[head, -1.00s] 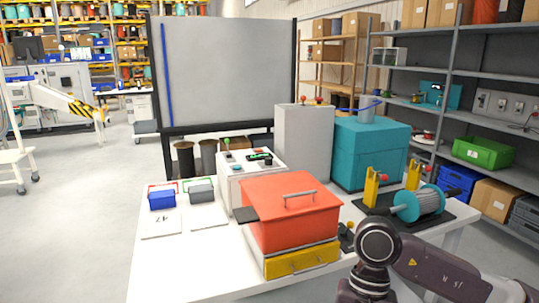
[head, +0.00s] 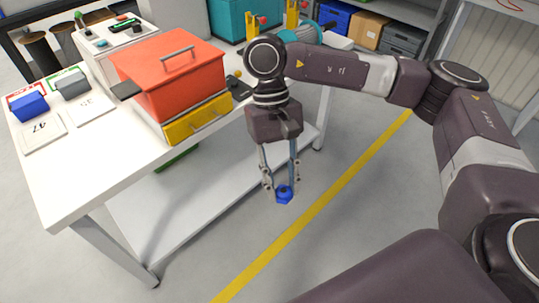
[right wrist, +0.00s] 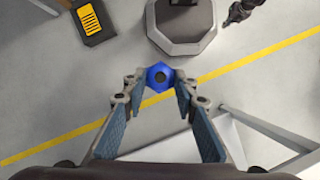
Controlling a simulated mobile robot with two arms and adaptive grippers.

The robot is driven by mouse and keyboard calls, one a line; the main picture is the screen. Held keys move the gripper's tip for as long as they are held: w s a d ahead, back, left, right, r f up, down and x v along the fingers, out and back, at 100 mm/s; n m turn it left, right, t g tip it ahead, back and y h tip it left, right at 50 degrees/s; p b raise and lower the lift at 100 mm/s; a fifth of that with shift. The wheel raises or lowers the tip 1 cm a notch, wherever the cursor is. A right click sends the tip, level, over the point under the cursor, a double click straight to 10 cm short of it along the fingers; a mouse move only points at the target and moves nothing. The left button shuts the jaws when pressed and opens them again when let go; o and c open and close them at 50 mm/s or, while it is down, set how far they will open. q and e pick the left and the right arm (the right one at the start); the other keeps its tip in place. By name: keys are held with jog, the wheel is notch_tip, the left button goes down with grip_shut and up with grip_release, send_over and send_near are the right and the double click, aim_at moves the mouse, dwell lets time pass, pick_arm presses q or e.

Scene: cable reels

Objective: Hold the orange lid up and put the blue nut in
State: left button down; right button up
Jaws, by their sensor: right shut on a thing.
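The orange lid (head: 170,62) lies closed on top of a box on the white table, with a grey bar handle on it. A yellow drawer front (head: 197,118) is at the base of the box. My right gripper (head: 281,188) points down beside the table's front edge, above the floor. It is shut on the blue nut (head: 285,195), held between the fingertips. In the right wrist view the blue nut (right wrist: 159,77) sits between the tips of my right gripper (right wrist: 158,80), its dark hole facing the camera. My left gripper is not in view.
The white table (head: 75,175) holds a blue block (head: 30,107), a grey block (head: 72,86) and cards at the left. A teal reel (head: 300,34) stands at the back. Open floor with a yellow line (head: 330,195) lies right of the table.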

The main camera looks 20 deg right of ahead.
jog(key=w+d+r+n+t+p, duration=0.3)
jog(key=w+r+n+p, duration=0.2)
jog(key=w+n, duration=0.5)
jog(key=w+d+r+n+t+p, duration=0.3)
jog(key=w+r+n, duration=0.4)
jog(key=n, duration=0.6)
jog(key=w+d+r+n+t+h+p, duration=0.1)
jog(key=w+d+r+n+t+p, duration=0.2)
jog(key=w+n, duration=0.9)
notch_tip(320, 180, up, 3)
jog(key=d+p, duration=0.1)
jog(key=p, duration=0.2)
jog(key=shift+w+r+p, duration=0.2)
jog(key=shift+w+p, duration=0.15)
jog(key=shift+a, duration=0.1)
